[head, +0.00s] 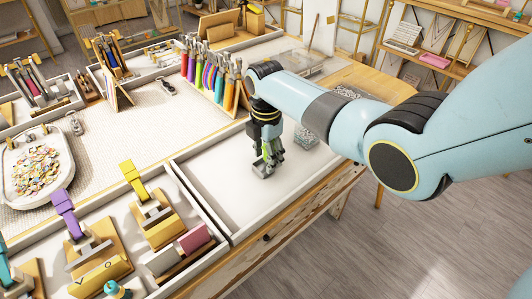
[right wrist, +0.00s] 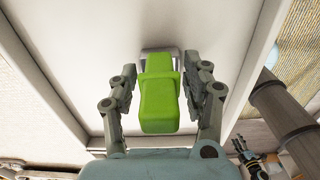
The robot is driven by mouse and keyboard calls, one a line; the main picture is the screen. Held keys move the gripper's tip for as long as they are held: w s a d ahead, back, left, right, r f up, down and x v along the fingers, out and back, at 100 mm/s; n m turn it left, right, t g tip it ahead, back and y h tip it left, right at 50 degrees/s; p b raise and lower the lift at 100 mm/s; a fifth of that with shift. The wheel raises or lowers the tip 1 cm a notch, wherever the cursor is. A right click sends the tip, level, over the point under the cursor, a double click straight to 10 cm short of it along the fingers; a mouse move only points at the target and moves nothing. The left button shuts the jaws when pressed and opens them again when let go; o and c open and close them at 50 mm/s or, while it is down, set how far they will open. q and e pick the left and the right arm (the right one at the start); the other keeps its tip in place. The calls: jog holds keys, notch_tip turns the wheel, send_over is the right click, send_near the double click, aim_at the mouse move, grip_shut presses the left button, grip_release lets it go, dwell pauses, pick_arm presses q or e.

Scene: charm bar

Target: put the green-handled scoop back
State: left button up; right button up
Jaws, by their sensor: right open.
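The scoop stands in the white tray (head: 215,178) under my right gripper. Its grey metal end (head: 262,170) shows at the tray floor in the head view. Its green handle (right wrist: 158,98) fills the middle of the right wrist view. My right gripper (head: 270,152) points down over the scoop. In the right wrist view its two fingers are spread on either side of the green handle, with visible gaps. In the head view the fingers partly hide the handle.
A compartment left of the tray holds a yellow-handled tool (head: 133,180), a purple-handled tool (head: 68,213) and a pink-and-grey block (head: 180,250). A rack of colourful-handled pliers (head: 213,75) stands behind. A clear box (head: 305,138) sits right of the gripper. The tray floor left of the scoop is clear.

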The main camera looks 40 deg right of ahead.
notch_tip(320, 180, up, 12)
jog(key=shift+r+p, duration=0.15)
jog(key=shift+p, duration=0.35)
dwell(0.3)
